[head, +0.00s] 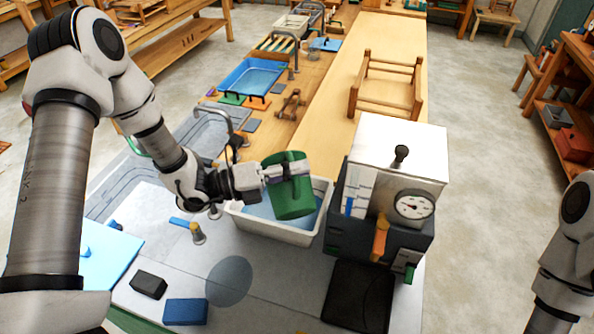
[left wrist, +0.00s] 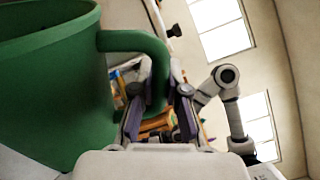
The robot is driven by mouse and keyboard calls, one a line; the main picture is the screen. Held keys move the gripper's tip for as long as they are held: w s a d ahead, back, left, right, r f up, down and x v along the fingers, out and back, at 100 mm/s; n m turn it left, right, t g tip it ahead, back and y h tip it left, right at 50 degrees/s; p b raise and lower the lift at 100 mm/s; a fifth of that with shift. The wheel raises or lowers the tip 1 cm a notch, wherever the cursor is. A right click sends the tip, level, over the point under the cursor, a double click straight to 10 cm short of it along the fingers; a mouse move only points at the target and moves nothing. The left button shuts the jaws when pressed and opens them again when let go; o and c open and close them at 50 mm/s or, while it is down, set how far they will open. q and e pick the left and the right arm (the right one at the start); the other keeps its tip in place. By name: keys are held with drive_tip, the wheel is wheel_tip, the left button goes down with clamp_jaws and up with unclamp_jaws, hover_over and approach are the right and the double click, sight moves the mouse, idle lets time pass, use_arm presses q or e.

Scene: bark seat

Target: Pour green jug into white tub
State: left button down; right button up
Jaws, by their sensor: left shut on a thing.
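The tub is open on top, with a blue inside partly hidden by the jug. No stream is visible. My right arm shows at the right edge; its gripper is out of view.
A grey machine with a white top and round gauge (head: 414,205) stands right beside the tub. A faucet (head: 227,122) rises behind my left forearm. A dark block (head: 148,284) and blue block (head: 185,312) lie on the front counter. A blue tray (head: 249,78) sits further back.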

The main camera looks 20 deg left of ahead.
sight(301, 206)
use_arm(q)
drive_tip(key=shift+w+a+r+n, duration=0.55)
drive_tip(key=shift+w+a+n, duration=0.05)
drive_tip(key=shift+w+n, duration=0.2)
drive_tip(key=shift+w+a+r+n, duration=0.55)
drive_tip(key=shift+w+n, duration=0.15)
drive_tip(key=shift+n, duration=0.1)
drive_tip(key=shift+f+b, duration=0.25)
drive_tip(key=shift+b, duration=0.05)
drive_tip(key=s+d+f+m+b, duration=0.1)
drive_tip(key=s+f+m+b, duration=0.1)
drive_tip(key=b, duration=0.1)
drive_tip(key=s+d+f+m+b, duration=0.1)
drive_tip(key=f+m+b, duration=0.1)
drive_tip(key=m+b, duration=0.1)
drive_tip(key=s+d+f+m+b, duration=0.2)
drive_tip(key=b, duration=0.2)
drive_tip(key=shift+s+d+f+m+b, duration=0.1)
drive_tip(key=shift+s+m+b, duration=0.2)
drive_tip(key=shift+b, duration=0.1)
drive_tip(key=shift+s+d+m, duration=0.15)
drive_tip(key=shift+m, duration=0.15)
wheel_tip(301, 206, down, 8)
drive_tip(key=m+g+b, duration=0.1)
drive_tip(key=m+b, duration=0.7)
drive_tip(key=b, duration=0.5)
drive_tip(key=shift+s+f+m+b, duration=0.15)
drive_tip(key=shift+f+m+b, duration=0.05)
drive_tip(key=shift+m+b, duration=0.1)
